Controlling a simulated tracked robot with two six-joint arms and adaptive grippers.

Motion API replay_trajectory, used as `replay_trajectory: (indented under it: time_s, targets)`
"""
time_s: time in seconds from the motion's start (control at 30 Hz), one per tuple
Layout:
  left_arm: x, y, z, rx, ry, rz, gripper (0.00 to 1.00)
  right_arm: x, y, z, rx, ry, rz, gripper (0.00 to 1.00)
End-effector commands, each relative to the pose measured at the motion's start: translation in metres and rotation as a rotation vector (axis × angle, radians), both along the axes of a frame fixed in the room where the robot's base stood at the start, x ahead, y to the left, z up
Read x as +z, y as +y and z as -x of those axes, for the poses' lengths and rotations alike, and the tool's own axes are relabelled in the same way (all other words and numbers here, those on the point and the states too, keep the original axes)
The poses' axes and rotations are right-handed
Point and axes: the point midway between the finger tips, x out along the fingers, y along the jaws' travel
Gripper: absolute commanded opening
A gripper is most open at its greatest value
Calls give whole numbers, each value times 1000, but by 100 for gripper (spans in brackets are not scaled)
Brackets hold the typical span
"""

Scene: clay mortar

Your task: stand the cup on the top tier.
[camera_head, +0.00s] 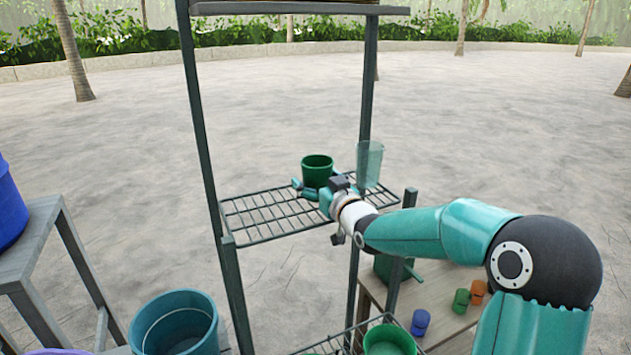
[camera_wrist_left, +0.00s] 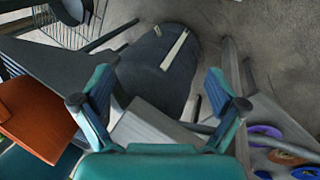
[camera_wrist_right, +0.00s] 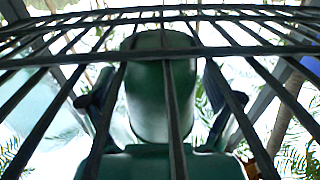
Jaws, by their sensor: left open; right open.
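A dark green cup (camera_head: 317,171) stands upright on the wire middle tier (camera_head: 262,216) of the rack. My right gripper (camera_head: 308,189) reaches in from the right at the cup's base, its fingers open. In the right wrist view the green cup (camera_wrist_right: 160,95) is between the open fingers, seen through the wire bars; I cannot tell whether they touch it. A pale see-through tumbler (camera_head: 370,163) is at the tier's back right corner. The top tier (camera_head: 300,8) shows only its edge. My left gripper (camera_wrist_left: 160,82) is open and empty, absent from the head view.
Rack posts (camera_head: 205,160) flank the tier. A green bucket (camera_head: 388,340) is on the lower tier. Small coloured cups (camera_head: 420,322) are on a low wooden table at the right. A teal bucket (camera_head: 175,325) is at the front left. A dark bucket-like thing (camera_wrist_left: 158,65) lies beyond my left gripper.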

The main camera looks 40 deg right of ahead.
Motion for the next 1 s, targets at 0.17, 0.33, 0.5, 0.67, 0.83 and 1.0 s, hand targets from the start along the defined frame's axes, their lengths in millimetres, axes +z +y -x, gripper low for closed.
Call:
replay_trajectory:
  time_s: [0.17,0.33,0.5,0.67,0.83,1.0]
  targets:
    - [2,0,0,0,0,0,96,2,0,0,0,0,0,90]
    - [-3,0,0,0,0,0,96,1,3,11,-1,-2,1,90]
    - [-16,0,0,0,0,0,96,0,11,41,-1,-2,3,90]
    - [-27,0,0,0,0,0,96,0,21,72,-1,-2,3,90]
    - [-34,0,0,0,0,0,96,1,29,99,-1,-2,2,90]
    - [-37,0,0,0,0,0,96,2,33,112,1,-1,1,90]
